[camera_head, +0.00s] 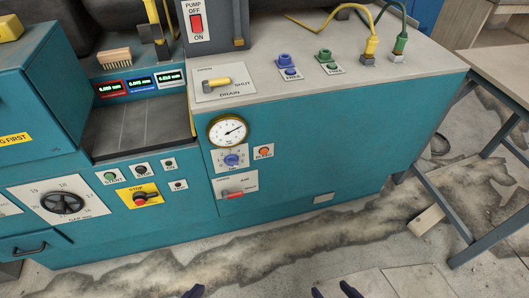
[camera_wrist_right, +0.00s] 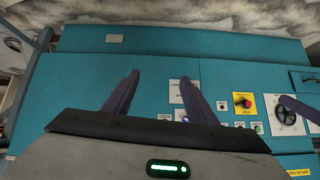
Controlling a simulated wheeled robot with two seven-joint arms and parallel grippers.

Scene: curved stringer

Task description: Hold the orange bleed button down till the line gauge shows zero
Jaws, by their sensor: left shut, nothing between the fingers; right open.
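The orange bleed button (camera_head: 264,152) sits on a small white plate on the teal front panel in the head view. Nothing touches it. The round line gauge (camera_head: 228,131) is just above and left of it, with its needle pointing to the upper right; its numbers are too small to read. My left gripper (camera_head: 194,291) is shut and empty at the bottom edge, well below the panel. My right gripper (camera_head: 337,291) is open and empty, below and right of the button. In the right wrist view its two fingers (camera_wrist_right: 160,95) are spread before the teal panel.
A blue knob (camera_head: 231,160) is left of the button, with a red-handled selector (camera_head: 233,194) below. A yellow drain lever (camera_head: 218,84) lies on the worktop. A red stop button (camera_head: 140,198) is further left.

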